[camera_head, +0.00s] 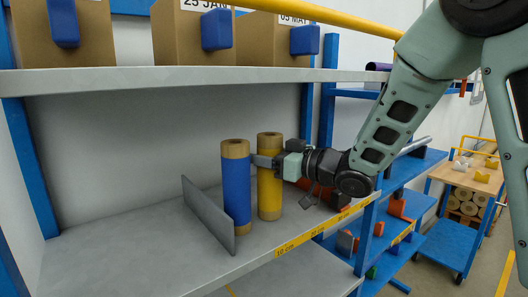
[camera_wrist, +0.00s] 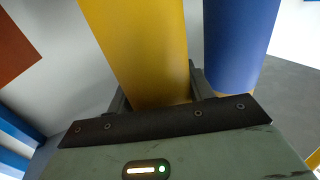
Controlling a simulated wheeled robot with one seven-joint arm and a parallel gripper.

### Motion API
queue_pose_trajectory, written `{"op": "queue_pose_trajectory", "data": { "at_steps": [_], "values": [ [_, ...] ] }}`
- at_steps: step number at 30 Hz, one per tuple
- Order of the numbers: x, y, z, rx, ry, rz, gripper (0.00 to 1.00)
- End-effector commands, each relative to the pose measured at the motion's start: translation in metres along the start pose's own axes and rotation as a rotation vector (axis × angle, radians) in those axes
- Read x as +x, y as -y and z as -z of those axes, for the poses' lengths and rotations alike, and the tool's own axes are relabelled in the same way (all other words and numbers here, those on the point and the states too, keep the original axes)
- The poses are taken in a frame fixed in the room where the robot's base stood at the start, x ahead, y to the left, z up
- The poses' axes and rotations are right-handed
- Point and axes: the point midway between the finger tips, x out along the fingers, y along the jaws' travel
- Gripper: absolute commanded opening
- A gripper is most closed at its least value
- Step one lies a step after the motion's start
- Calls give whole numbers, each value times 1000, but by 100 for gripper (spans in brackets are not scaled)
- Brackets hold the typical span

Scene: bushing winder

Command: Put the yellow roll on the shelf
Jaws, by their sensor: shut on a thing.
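The yellow roll (camera_head: 269,185) stands upright on the grey shelf (camera_head: 130,245), or just above it; I cannot tell whether its base touches. Its brown core shows at top and bottom. My gripper (camera_head: 266,161) reaches in from the right and is shut on the upper part of the yellow roll. In the wrist view the yellow roll (camera_wrist: 145,45) sits between the fingers, which are partly hidden behind it. A blue roll (camera_head: 236,190) stands upright just left of the yellow one, and it also shows in the wrist view (camera_wrist: 238,40).
A thin grey divider plate (camera_head: 208,213) stands left of the blue roll. The shelf left of it is bare. An upper shelf (camera_head: 180,78) with cardboard boxes (camera_head: 190,38) hangs above. A blue rack (camera_head: 400,215) with orange parts and a wooden-topped cart (camera_head: 465,178) are at right.

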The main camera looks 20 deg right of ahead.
Motion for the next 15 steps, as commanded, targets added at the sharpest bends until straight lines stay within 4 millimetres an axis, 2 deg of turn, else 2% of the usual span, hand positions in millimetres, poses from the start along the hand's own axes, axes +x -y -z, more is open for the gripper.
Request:
{"op": "queue_pose_trajectory", "data": {
  "at_steps": [8,9,11,15],
  "values": [
    [0,0,-3,0,-2,0,1],
    [0,0,-3,0,-1,-1,57],
    [0,0,-2,0,0,0,74],
    [0,0,-2,1,0,0,74]
  ]
}}
